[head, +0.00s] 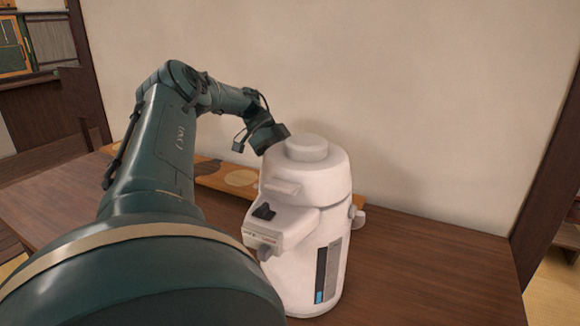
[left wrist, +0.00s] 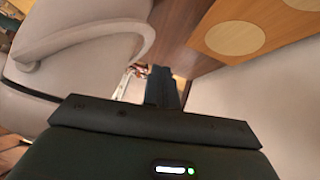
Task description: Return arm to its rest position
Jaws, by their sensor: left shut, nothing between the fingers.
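My left arm comes in from the left in the head view and reaches over the table, its wrist beside the lid of a white air pot (head: 283,197). The fingers are hidden behind the pot there. In the left wrist view my left gripper (left wrist: 163,88) is shut and empty. The white body and handle of the pot (left wrist: 85,70) fill the upper left of that view, close to the fingers. I cannot tell whether they touch. My right gripper is in neither view.
The pot stands upright on the brown wooden table (head: 420,270). An orange-brown board with round patches (head: 222,174) lies behind it along the pale wall (head: 400,80). It also shows in the left wrist view (left wrist: 270,25). The table right of the pot is clear.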

